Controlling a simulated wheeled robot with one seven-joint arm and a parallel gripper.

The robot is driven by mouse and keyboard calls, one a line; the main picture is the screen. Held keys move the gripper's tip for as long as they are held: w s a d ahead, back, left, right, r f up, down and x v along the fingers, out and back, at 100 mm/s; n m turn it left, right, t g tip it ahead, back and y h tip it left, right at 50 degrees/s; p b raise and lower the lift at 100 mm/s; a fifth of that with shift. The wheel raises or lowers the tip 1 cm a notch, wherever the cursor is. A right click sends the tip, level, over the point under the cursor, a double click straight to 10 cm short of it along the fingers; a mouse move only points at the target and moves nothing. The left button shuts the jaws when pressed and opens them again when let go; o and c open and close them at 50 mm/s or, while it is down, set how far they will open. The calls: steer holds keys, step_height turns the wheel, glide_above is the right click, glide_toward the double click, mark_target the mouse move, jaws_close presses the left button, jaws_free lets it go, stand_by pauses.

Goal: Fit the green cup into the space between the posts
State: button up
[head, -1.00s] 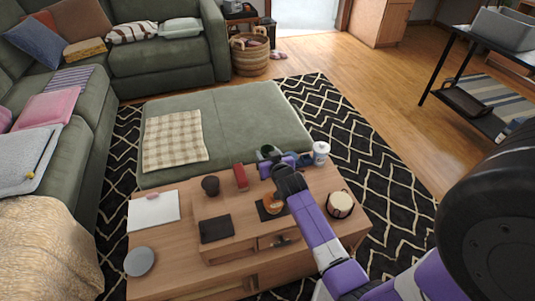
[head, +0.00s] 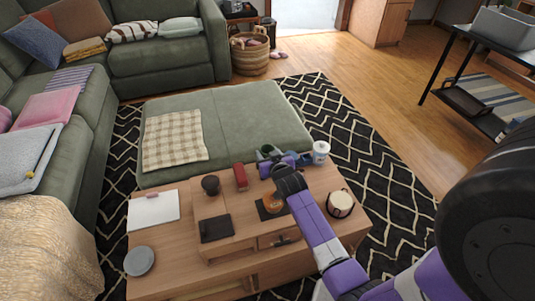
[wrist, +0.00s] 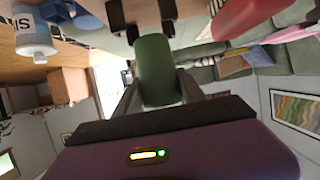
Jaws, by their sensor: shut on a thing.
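The green cup (wrist: 158,72) is held between the two fingers of my gripper (wrist: 158,92) in the wrist view. In the head view the green cup (head: 264,153) shows in small part at the far edge of the wooden table, beside my gripper (head: 272,157). Two dark posts (wrist: 117,14) stand just beyond the cup at the top of the wrist view, with a brown surface between them. I cannot tell whether the cup touches them. In the head view my arm and gripper hide most of that spot.
A red object (head: 240,177) and a dark cup (head: 210,185) stand left of my gripper on the wooden table (head: 170,240). A white canister (head: 320,152) stands close on the right. A round jar (head: 340,203) is nearer. The green ottoman (head: 245,115) lies behind.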

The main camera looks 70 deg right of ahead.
steer(key=shift+r, duration=0.1)
stand_by(0.4)
steer(key=shift+r+p, duration=1.75)
steer(key=shift+r, duration=0.15)
